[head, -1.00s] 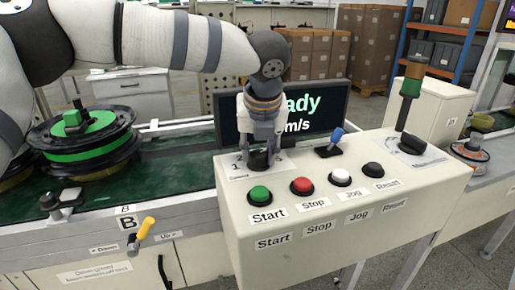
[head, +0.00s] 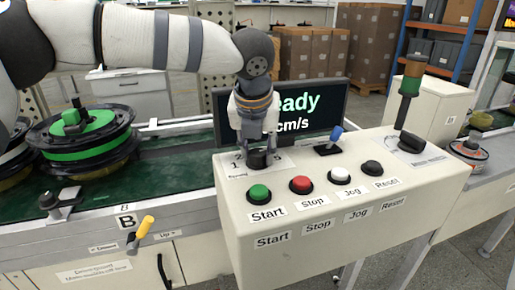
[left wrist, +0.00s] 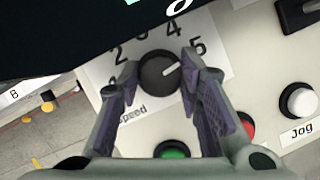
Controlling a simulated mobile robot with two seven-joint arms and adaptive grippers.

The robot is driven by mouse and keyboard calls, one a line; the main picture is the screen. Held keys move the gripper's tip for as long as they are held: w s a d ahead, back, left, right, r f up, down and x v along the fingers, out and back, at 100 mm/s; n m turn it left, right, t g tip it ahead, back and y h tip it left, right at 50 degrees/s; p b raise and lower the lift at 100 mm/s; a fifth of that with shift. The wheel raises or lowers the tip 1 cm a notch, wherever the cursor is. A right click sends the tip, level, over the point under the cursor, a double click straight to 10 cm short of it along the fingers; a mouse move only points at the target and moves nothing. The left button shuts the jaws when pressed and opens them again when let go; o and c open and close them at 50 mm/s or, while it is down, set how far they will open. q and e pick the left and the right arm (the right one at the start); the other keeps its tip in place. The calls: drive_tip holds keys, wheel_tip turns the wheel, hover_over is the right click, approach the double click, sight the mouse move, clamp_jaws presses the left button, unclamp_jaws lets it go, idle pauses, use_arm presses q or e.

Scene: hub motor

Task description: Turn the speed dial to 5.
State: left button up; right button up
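The black speed dial (head: 259,161) is a round knob on a white label at the left of the sloping control panel. In the left wrist view the dial (left wrist: 156,74) has a white pointer mark aimed at about the printed 5 (left wrist: 199,45). My left gripper (head: 257,150) reaches down over the dial from above. In the left wrist view its fingertips (left wrist: 160,73) lie against opposite sides of the dial, and it looks shut on it. In the head view the fingers and wrist partly hide the label's numbers. My right gripper is in neither current view.
The green start (head: 259,194), red stop (head: 301,185), white jog (head: 340,174) and black reset (head: 372,168) buttons sit in front of and right of the dial. A blue-handled switch (head: 330,143) stands behind them. The display (head: 305,108) rises close behind my gripper.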

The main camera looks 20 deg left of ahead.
use_arm(q)
drive_tip(key=o, duration=0.4)
drive_tip(key=v, duration=1.2)
drive_tip(key=shift+d, duration=0.1)
